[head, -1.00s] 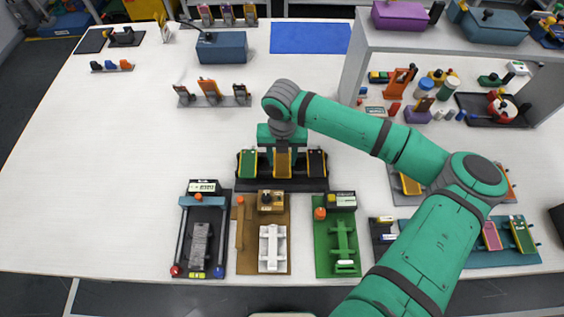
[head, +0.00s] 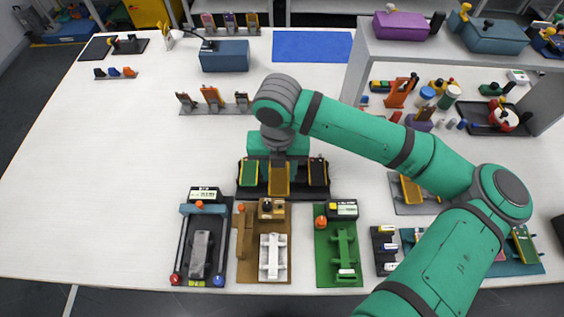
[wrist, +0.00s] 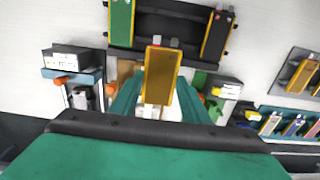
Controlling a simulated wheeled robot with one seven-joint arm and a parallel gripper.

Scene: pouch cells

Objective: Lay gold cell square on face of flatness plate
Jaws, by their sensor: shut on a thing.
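The gold cell (head: 280,179) hangs upright from my gripper (head: 278,153), in front of the middle of a black rack (head: 249,192). In the wrist view the gold cell (wrist: 162,72) stands between the two teal fingers of my gripper (wrist: 158,95), which is shut on it. The cell is tilted slightly in that view. Three stations stand in front of the rack: a black one with a grey block (head: 201,252), a brown one with a white fixture (head: 272,256) and a green one with a green fixture (head: 343,250). I cannot tell which is the flatness plate.
The rack holds a green cell (head: 249,173) at left and a dark cell (head: 317,172) at right, close beside my gripper. A shelf (head: 352,75) and more cell racks stand at right.

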